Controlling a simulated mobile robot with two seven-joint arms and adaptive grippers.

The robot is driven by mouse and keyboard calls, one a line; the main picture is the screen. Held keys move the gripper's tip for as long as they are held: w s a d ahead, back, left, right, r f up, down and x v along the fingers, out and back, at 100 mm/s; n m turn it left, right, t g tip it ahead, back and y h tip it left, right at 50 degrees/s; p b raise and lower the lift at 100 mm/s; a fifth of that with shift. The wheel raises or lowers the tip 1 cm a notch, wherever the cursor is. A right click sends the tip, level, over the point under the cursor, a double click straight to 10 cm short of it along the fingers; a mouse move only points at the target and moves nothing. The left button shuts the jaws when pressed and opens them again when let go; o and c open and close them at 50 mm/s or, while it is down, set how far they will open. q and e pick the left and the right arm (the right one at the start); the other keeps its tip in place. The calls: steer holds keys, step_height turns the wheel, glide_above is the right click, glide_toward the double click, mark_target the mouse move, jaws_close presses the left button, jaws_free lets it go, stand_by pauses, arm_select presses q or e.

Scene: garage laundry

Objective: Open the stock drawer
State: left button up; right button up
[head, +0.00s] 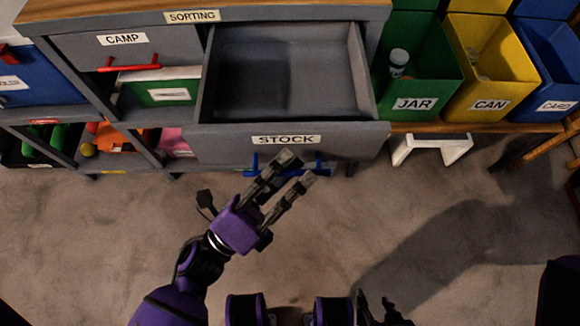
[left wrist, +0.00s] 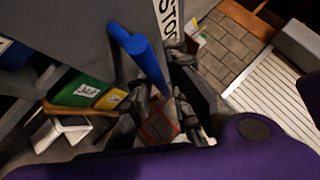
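The stock drawer (head: 286,142), grey with a white STOCK label, is pulled well out of the cabinet, and its inside is empty. Its blue handle (head: 310,167) is on the lower front, partly hidden by my left gripper (head: 298,166). The left gripper's fingers are apart at the handle. In the left wrist view the blue handle (left wrist: 140,52) runs down towards the space between the fingers of the left gripper (left wrist: 160,95); contact cannot be told. My right gripper (head: 375,299) is low at the bottom edge, fingers apart and empty, partly cut off.
A camp drawer (head: 122,39) with a red handle is at the left, closed. Green jar (head: 428,85), yellow can (head: 500,90) and blue bins stand to the right. A white stool (head: 430,141) is below them. The floor in front is clear.

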arm_select(q)
steer(key=shift+s+a, duration=0.1)
steer(key=v, duration=1.1)
steer(key=shift+s+a+f, duration=0.15)
steer(key=shift+s+a, duration=0.05)
steer(key=shift+a, duration=0.1)
